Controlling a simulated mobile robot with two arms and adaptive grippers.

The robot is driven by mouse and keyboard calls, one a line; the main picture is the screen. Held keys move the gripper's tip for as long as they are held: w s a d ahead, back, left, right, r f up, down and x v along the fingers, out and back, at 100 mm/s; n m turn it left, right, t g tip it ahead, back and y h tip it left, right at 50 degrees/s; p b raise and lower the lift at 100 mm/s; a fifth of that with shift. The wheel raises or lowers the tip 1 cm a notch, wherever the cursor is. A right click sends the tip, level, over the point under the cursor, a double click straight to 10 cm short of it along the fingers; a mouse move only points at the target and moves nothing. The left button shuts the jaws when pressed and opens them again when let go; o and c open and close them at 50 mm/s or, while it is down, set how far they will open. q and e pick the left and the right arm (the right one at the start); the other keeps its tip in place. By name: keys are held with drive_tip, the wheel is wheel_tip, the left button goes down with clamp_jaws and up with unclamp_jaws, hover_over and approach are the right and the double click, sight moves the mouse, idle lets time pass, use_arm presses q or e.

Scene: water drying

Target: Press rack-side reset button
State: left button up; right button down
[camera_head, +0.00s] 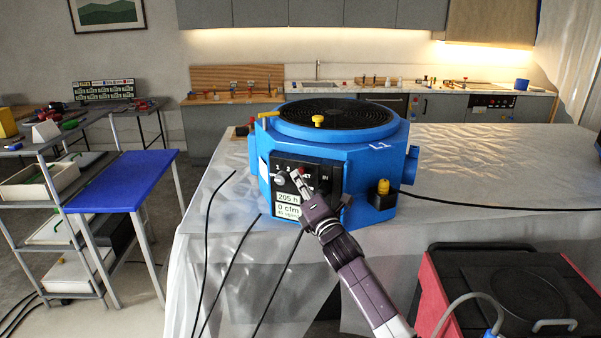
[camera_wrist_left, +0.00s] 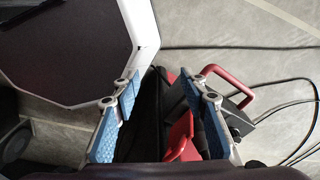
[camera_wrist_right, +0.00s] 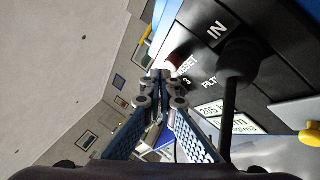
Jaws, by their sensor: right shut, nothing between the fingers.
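A blue drying machine (camera_head: 335,150) with a round black grille on top stands on the sheeted table. My left gripper (camera_wrist_left: 165,82) is open and empty, away from the machine.
The sheeted table (camera_head: 480,165) has free room right of the machine. A black cable (camera_head: 480,203) runs across it. A red-sided black case (camera_head: 510,290) stands at the lower right. A blue-topped table (camera_head: 122,180) and shelf rack (camera_head: 50,190) stand at left.

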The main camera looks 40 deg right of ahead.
drive_tip(key=shift+s+a, duration=0.2)
drive_tip(key=shift+a, duration=0.05)
drive_tip(key=shift+s+a+p, duration=0.3)
drive_tip(key=shift+s+a, duration=0.4)
drive_tip(key=shift+a, duration=0.35)
drive_tip(key=shift+s+a+p, duration=0.25)
drive_tip(key=shift+s+a, duration=0.45)
drive_tip(key=shift+a, duration=0.35)
